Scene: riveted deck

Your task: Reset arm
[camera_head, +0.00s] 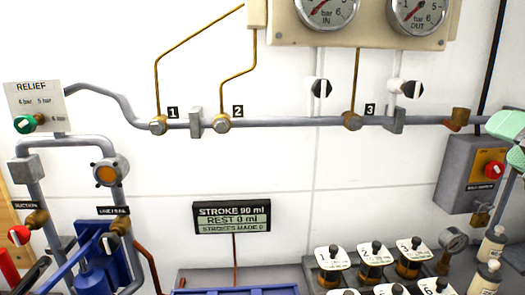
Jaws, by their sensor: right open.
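My right gripper (509,142) shows at the right edge of the head view, partly cut off. Its two pale green fingers are apart, one above the other, with nothing seen between them. It is in front of the right end of the grey pipe (290,121), above and right of a grey box (468,172) with a red knob. I cannot tell whether it touches anything. My left gripper is not in view.
Two gauges (327,10) hang at the top. A display (232,217) reads stroke 90 ml, rest 0 ml. A blue pump (98,262) stands lower left below a relief panel (35,102). Capped sample bottles (375,262) crowd the lower right.

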